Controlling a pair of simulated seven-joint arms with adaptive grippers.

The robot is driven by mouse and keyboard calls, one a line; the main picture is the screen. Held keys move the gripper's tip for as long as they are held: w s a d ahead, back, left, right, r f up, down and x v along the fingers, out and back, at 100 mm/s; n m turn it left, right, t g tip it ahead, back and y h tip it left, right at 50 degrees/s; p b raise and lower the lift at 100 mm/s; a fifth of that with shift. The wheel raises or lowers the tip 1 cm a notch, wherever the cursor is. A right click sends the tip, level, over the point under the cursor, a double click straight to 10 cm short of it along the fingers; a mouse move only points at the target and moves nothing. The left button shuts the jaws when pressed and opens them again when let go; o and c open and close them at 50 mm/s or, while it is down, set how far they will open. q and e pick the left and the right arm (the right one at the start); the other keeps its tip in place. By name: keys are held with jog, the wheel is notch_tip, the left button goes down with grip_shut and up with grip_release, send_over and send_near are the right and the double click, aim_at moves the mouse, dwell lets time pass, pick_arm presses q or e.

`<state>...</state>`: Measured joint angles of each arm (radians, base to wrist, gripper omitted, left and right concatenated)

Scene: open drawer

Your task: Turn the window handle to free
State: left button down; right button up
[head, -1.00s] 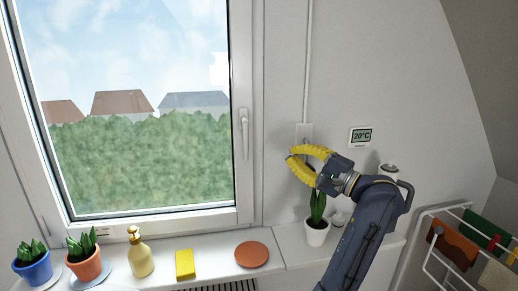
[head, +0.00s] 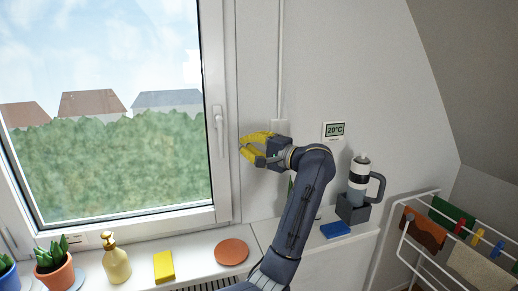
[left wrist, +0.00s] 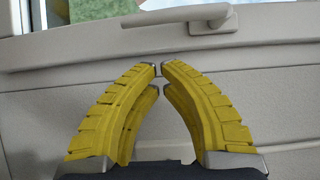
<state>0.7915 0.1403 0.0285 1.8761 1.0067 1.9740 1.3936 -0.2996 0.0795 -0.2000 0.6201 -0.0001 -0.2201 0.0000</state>
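The white window handle (head: 219,132) is on the right side of the window frame (head: 215,60), its lever hanging down along the frame. My left gripper (head: 241,146), with yellow fingers, is to the right of the handle, apart from it, a little lower than its pivot. In the left wrist view, the handle (left wrist: 172,16) lies across the top, beyond the fingertips. The gripper's curved fingers (left wrist: 159,70) converge until their tips almost meet, with nothing between them. My right gripper is in no view.
A sill (head: 200,262) below holds potted plants, a soap bottle (head: 116,264), a yellow sponge (head: 164,267) and a terracotta disc (head: 232,252). A thermostat (head: 335,131) is on the wall. A drying rack (head: 405,235) and a flask (head: 358,178) stand right.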

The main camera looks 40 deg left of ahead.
aim_at(220, 135)
pick_arm(q)
jog(key=shift+s+a, duration=1.25)
jog(key=shift+s, duration=0.25)
jog(key=shift+s+f, duration=0.1)
jog(key=shift+s+a+m+y, duration=0.15)
jog(key=shift+m+y, duration=0.15)
jog(key=shift+m, duration=0.1)
